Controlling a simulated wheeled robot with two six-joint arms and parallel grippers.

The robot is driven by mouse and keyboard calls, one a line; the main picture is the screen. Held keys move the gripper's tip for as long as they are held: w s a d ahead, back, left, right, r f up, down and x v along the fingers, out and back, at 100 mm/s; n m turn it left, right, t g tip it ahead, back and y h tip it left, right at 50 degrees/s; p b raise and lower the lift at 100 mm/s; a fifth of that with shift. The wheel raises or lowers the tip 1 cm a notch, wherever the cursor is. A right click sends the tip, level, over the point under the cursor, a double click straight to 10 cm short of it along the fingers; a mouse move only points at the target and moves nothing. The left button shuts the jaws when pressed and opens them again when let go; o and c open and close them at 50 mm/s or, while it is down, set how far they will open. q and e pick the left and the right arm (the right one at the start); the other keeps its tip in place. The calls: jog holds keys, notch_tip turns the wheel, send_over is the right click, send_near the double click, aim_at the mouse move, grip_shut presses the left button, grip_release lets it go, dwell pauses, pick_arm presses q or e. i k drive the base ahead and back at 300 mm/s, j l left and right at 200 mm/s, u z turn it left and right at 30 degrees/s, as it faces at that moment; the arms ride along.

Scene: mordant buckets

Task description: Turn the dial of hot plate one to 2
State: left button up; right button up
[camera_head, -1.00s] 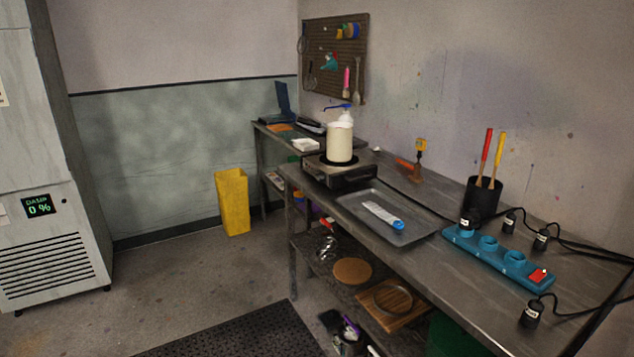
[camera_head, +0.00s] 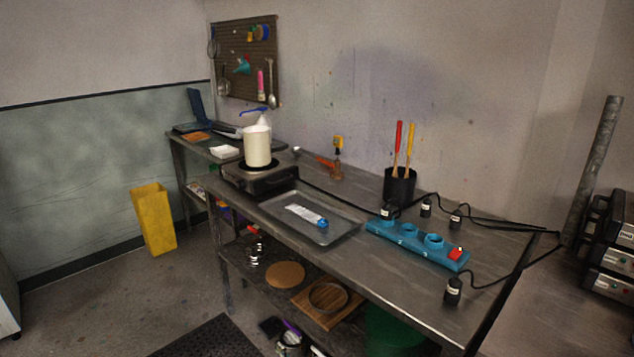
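A dark hot plate (camera_head: 258,178) stands on the steel workbench (camera_head: 400,290), toward its far left end. The dial is too small to make out, and I cannot read a number on this hot plate. At the right edge, dark stacked units (camera_head: 612,240) with small red marks on their fronts are partly cut off; I cannot tell what they are. Neither of my grippers is in view.
A metal tray (camera_head: 335,231) holds a white-and-blue item. A blue power strip (camera_head: 412,247) with a red switch and several black plugs lies to its right. A black cup (camera_head: 399,187) holds two handled tools. A yellow bin (camera_head: 153,220) stands on open floor at left.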

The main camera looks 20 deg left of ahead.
aim_at(240, 184)
jog(key=i+j+z, duration=0.1)
jog(key=j+z, duration=0.35)
jog(key=j, duration=0.35)
jog(key=j+z, duration=0.45)
jog(key=j, duration=0.3)
jog(key=k+j+z, duration=0.15)
jog(key=j+z, duration=0.3)
jog(key=j, duration=0.35)
